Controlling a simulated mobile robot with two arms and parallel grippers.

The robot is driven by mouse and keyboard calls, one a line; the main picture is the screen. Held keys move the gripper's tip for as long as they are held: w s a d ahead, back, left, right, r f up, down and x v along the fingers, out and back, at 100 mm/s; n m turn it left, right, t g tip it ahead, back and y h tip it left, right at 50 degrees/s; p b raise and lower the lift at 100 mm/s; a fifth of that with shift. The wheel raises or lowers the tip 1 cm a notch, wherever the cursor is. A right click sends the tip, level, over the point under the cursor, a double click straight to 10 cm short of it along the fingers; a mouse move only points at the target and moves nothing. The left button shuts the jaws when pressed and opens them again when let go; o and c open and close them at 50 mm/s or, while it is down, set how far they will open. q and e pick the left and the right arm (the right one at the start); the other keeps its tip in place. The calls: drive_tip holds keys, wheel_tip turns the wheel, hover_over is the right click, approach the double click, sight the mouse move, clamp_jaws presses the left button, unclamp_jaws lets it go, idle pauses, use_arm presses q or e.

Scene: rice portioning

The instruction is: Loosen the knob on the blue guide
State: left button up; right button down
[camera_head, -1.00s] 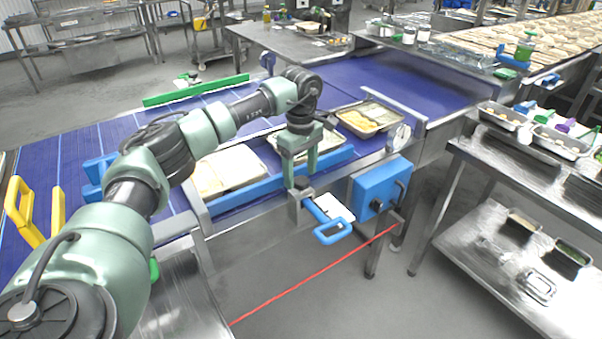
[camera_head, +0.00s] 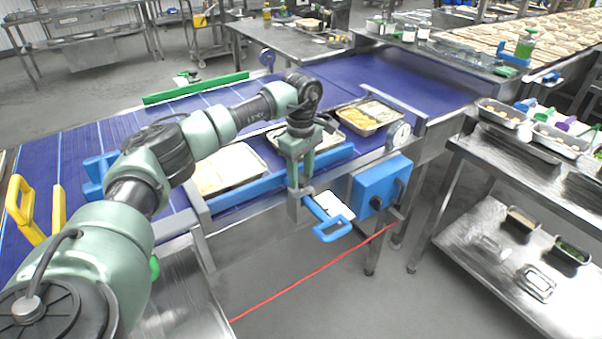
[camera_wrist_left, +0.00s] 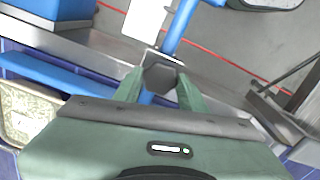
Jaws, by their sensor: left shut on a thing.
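The blue guide (camera_head: 262,186) is a long blue rail along the near edge of the purple conveyor. A dark, faceted knob (camera_wrist_left: 161,77) sits between the fingertips of my left gripper (camera_wrist_left: 160,88) in the left wrist view. My left gripper (camera_head: 301,191) reaches down at the conveyor's near edge in the head view and is shut on the knob. In the head view the gripper and a grey bracket hide most of the knob. My right gripper is not in view.
Food trays (camera_head: 228,182) lie on the conveyor (camera_head: 345,78) behind the guide. A blue box (camera_head: 374,191) with a dark dial stands right of the gripper, with a round gauge (camera_head: 400,136) above it. A red cord (camera_head: 300,278) runs below. The floor in front is open.

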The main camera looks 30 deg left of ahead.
use_arm(q)
drive_tip(key=n+p, duration=0.1)
drive_tip(key=n, duration=1.1)
drive_tip(key=shift+n+p, duration=0.4)
drive_tip(key=n+p, duration=0.1)
drive_tip(key=n, duration=0.8)
drive_tip(key=shift+n+p, duration=0.35)
drive_tip(key=shift+n, duration=0.05)
drive_tip(key=shift+n+p, duration=0.3)
drive_tip(key=shift+n, duration=1.2)
drive_tip(key=o, duration=1.4)
drive_tip(key=shift+c, duration=0.2)
